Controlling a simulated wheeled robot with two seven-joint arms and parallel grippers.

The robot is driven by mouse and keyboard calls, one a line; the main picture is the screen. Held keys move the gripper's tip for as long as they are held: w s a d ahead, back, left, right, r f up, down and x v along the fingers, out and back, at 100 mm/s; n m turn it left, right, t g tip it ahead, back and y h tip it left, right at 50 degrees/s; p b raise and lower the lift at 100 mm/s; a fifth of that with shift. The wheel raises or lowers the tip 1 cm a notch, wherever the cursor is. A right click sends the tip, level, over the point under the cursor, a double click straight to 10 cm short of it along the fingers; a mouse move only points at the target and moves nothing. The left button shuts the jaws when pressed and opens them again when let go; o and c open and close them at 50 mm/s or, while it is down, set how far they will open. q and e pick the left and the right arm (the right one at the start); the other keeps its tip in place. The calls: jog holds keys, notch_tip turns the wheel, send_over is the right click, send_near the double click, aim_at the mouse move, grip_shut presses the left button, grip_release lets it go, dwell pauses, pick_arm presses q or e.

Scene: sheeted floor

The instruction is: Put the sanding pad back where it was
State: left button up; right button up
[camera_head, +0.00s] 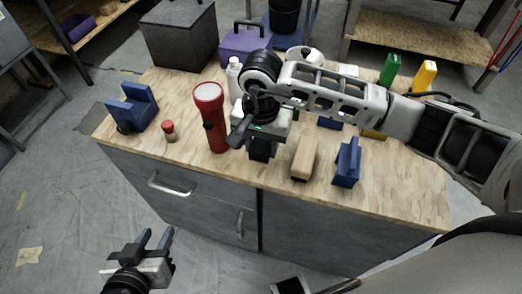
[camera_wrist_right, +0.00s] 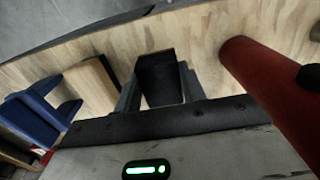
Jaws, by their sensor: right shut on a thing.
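My right gripper (camera_wrist_right: 158,95) is shut on a dark block, which I take to be the sanding pad (camera_wrist_right: 160,75). In the head view the dark block (camera_head: 262,149) shows below the right hand, low over the workbench top (camera_head: 185,95), between the red flashlight and a wooden block. I cannot tell whether it touches the bench. My left gripper (camera_head: 156,238) is open and empty, in front of the bench and away from its top.
The red flashlight (camera_head: 210,118) stands left of the right gripper; the wooden block (camera_head: 304,158) and a blue holder (camera_head: 347,162) are to its right. Another blue holder (camera_head: 132,107) and a small red-capped bottle (camera_head: 169,131) are at left. A white bottle (camera_head: 234,77) stands behind.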

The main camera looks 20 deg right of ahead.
aim_at(261, 154)
notch_tip(261, 154, down, 2)
jog(key=shift+s+f, duration=0.1)
jog(key=shift+f, duration=0.45)
jog(key=o, duration=0.9)
jog(key=shift+o, duration=0.2)
jog(key=shift+r, duration=0.55)
notch_tip(261, 154, up, 10)
jog(key=shift+f, duration=0.1)
jog(key=shift+r, duration=0.75)
